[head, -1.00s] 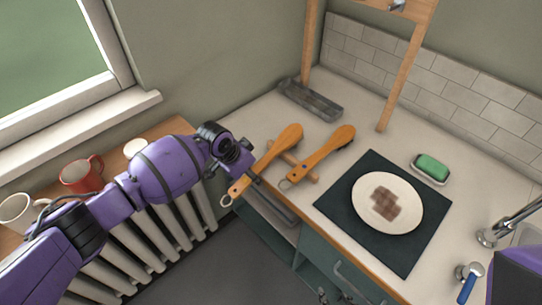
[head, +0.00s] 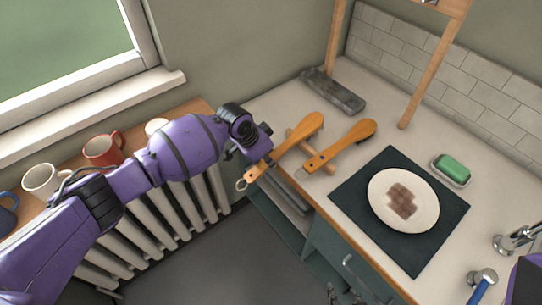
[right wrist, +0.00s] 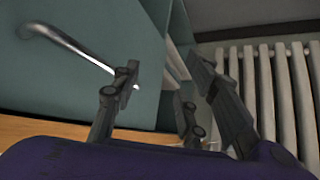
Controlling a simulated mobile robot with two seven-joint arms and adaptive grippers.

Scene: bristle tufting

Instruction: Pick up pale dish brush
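Two orange wooden-handled brushes lie side by side on the counter; the left one (head: 297,132) reaches over the counter's front edge with its ringed handle end, and its bristles are hidden. I cannot tell for sure which is the pale one. My left gripper (head: 250,162) is at the left brush's handle; its fingers are largely hidden, so its grip is unclear. My right gripper (head: 345,296) is low in front of the cabinet. In the right wrist view (right wrist: 163,80) its fingers are apart and empty.
A dark mat (head: 437,240) with a plate (head: 425,222), a green sponge (head: 454,167) and a grey tray (head: 333,92) are on the counter. A radiator (head: 140,230) and mugs (head: 101,150) are at left.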

